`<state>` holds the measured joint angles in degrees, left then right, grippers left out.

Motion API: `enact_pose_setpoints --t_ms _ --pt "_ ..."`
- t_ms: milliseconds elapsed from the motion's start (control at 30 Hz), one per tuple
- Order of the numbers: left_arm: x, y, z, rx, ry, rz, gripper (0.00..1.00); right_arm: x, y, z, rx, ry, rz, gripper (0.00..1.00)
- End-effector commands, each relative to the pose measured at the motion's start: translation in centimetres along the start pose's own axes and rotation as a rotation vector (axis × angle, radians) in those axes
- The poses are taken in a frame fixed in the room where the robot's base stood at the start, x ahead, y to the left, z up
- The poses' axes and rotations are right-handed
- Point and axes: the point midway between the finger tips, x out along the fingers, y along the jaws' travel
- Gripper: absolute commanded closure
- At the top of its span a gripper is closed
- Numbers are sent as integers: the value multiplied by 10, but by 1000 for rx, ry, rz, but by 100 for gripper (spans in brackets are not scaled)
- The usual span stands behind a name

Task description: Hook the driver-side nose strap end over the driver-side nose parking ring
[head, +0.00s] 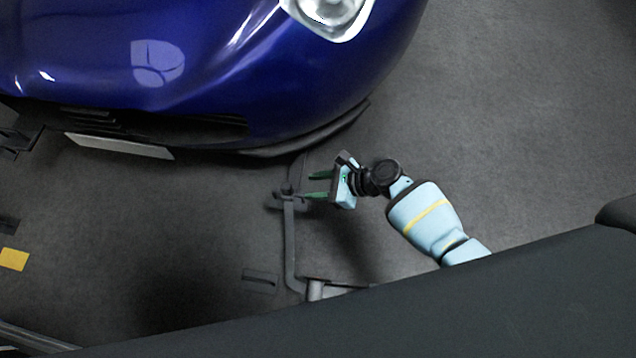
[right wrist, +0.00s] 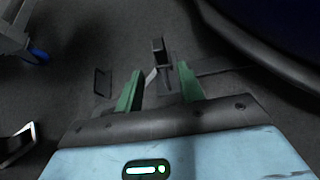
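My right gripper (head: 317,186) reaches in from the right, low in front of the blue car's nose. Its two green fingers are apart, and they also show in the right wrist view (right wrist: 162,90). A dark upright fitting (right wrist: 160,52) stands just beyond the fingertips, with a thin pale strip beside it. In the head view this dark fitting (head: 287,191) is at the fingertips, and a dark band (head: 290,245) runs from it toward my body. I cannot tell which part is the strap end and which the parking ring. My left gripper is out of view.
The blue car (head: 220,70) fills the upper left, its dark lower lip close to the fitting. A flat dark plate (head: 260,276) lies left of the band. A yellow patch (head: 14,259) is at the far left. The floor on the right is clear.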

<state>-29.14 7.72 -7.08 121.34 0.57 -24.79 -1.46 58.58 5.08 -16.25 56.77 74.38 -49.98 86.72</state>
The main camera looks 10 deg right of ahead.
Motion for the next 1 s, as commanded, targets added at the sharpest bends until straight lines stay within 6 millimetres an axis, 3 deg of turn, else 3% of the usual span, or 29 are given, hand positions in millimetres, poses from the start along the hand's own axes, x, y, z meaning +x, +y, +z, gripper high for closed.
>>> enact_pose_setpoints --t_ms 600,1000 --pt "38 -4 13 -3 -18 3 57 63 0 -1 0 -1 1 62" --pt "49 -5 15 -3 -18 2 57 83 0 0 -1 0 0 62"
